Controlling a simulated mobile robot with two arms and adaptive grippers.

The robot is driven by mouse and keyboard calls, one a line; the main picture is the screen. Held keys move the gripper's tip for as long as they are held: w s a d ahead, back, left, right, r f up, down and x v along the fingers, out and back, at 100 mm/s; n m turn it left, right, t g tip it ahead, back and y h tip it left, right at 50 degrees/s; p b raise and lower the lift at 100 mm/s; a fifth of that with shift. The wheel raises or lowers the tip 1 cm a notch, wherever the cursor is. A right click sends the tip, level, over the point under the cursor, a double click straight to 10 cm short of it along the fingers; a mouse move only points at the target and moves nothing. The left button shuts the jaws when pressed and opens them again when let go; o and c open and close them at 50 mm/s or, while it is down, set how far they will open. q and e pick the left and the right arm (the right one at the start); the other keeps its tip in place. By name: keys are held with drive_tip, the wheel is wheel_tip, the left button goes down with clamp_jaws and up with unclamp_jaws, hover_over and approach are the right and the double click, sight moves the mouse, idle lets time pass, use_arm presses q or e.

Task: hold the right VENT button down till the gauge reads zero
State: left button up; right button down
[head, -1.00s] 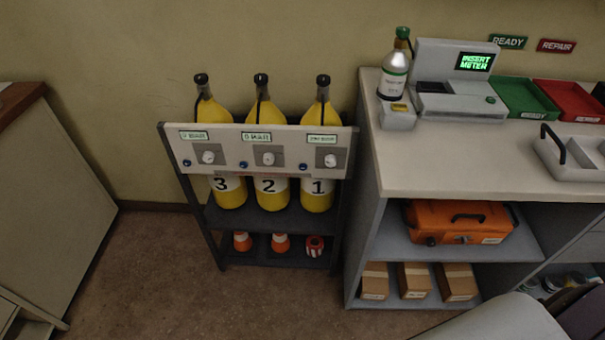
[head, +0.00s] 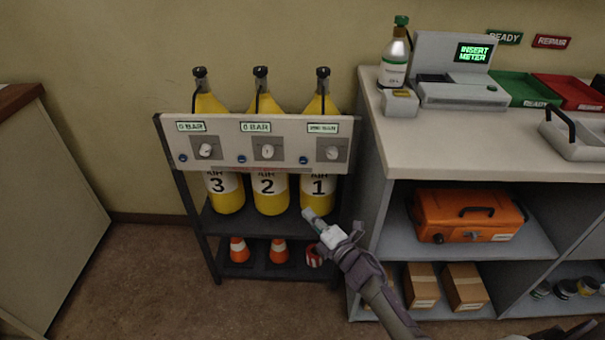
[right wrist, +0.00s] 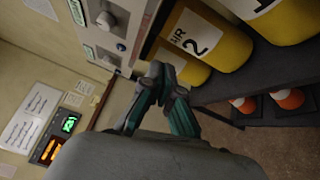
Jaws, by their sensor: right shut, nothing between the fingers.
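The grey panel (head: 220,135) on the bottle rack carries three displays, three white knobs and three small blue buttons. The right blue button (head: 303,160) sits left of the right knob (head: 332,153), and its label is too small to read. The right gauge display (head: 323,128) shows a blurred BAR figure of several digits; the left and middle ones seem to read 0 BAR. My right gripper (head: 309,215) is shut and empty, below the panel in front of the bottle marked 1, apart from the button. It also shows shut in the right wrist view (right wrist: 168,78). My left gripper is out of view.
Yellow bottles 3 (head: 226,200), 2 (head: 270,200) and 1 (head: 318,197) stand behind the panel. Cones (head: 279,252) sit on the lower shelf. A counter (head: 450,150) with an orange case (head: 468,215) below borders the rack on the right. Open floor lies left.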

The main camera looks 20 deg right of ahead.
use_arm(q)
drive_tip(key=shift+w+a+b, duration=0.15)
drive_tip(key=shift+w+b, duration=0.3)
drive_tip(key=shift+b, duration=0.25)
use_arm(e)
wheel_tip(320, 180, up, 8)
drive_tip(key=a+n+t+y, duration=0.1)
drive_tip(key=n+y, duration=0.2)
drive_tip(key=n, duration=0.2)
drive_tip(key=shift+w+a+n, duration=0.3)
drive_tip(key=shift+w+a, duration=0.05)
drive_tip(key=shift+w, duration=0.05)
drive_tip(key=shift+r, duration=0.1)
